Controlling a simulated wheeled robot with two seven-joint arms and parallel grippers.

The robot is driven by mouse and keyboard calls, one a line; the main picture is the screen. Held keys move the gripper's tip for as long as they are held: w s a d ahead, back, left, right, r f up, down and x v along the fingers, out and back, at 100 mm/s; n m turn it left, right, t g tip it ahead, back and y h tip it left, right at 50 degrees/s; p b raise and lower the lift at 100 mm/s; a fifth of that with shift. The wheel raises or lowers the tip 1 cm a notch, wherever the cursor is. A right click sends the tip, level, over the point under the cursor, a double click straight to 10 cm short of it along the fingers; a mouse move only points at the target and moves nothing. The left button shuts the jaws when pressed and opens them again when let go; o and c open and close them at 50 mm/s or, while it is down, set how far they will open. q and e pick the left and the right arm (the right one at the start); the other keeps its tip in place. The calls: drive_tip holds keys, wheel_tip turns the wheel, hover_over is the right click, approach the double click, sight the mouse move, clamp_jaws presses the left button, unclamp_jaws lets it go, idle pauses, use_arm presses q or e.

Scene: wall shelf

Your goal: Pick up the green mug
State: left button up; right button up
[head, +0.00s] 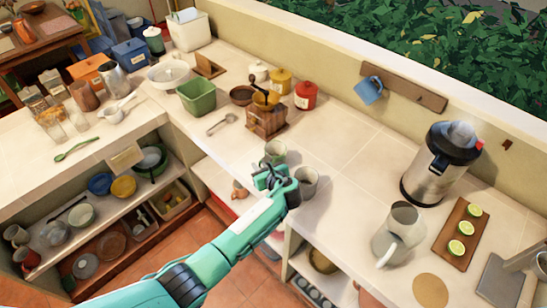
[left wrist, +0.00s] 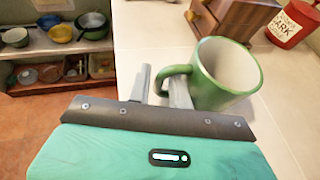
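The green mug (head: 275,149) stands upright on the counter, just beyond my left gripper (head: 277,182) in the head view. In the left wrist view the mug (left wrist: 228,75) is large, with a pale inside and its handle (left wrist: 168,70) turned toward the left. My left gripper's two grey fingertips (left wrist: 161,88) are apart, with a gap between them. One finger is left of the handle and the other overlaps the handle opening, so part of the handle shows between them. I cannot tell whether either finger touches it. My right gripper is not in view.
A greyish mug (head: 307,182) stands close to the right of my left gripper. A wooden grinder (head: 266,118) stands behind the green mug. A grey-white pitcher (head: 400,232) and a steel dispenser (head: 434,170) stand farther right. The counter's front edge runs under my left arm.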

use_arm(q)
drive_tip(key=shift+w+a+f, duration=0.15)
drive_tip(key=shift+w+f, duration=0.05)
drive_tip(key=shift+w, duration=0.1)
clamp_jaws()
drive_tip(key=shift+r, duration=0.25)
wheel_tip(320, 180, up, 20)
drive_tip(key=b, duration=0.3)
drive_tip(key=shift+f+b, duration=0.2)
drive_tip(key=shift+b, duration=0.2)
idle(0.7)
idle(0.4)
